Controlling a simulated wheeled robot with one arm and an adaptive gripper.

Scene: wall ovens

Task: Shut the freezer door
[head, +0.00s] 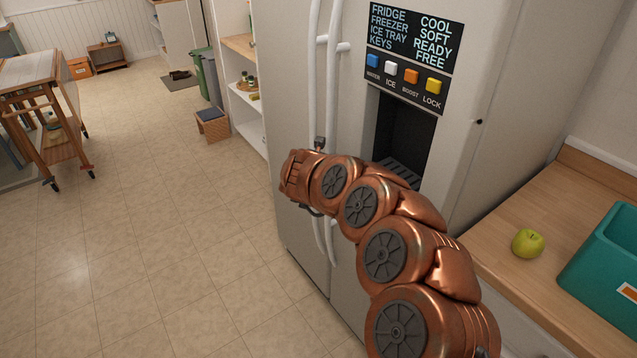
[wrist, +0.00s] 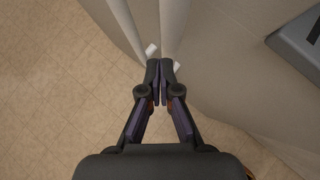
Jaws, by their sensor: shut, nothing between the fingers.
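The pale fridge-freezer has two tall doors side by side. The right door (head: 350,75) carries the dispenser, and the left door (head: 283,110) is plain. Two long white vertical handles (head: 333,70) stand near the seam. I cannot tell which door is the freezer's, and neither door shows a clear gap. My gripper (wrist: 161,68) is shut and empty in the wrist view, its tips close to the handles (wrist: 172,25); I cannot tell whether they touch.
A wooden counter (head: 507,205) with a green apple (head: 527,243) and a teal bin (head: 607,265) stands to the right. Open shelves (head: 243,105), a small stool (head: 212,125) and a wooden cart (head: 50,115) stand left of the fridge. The tiled floor (head: 170,220) between is clear.

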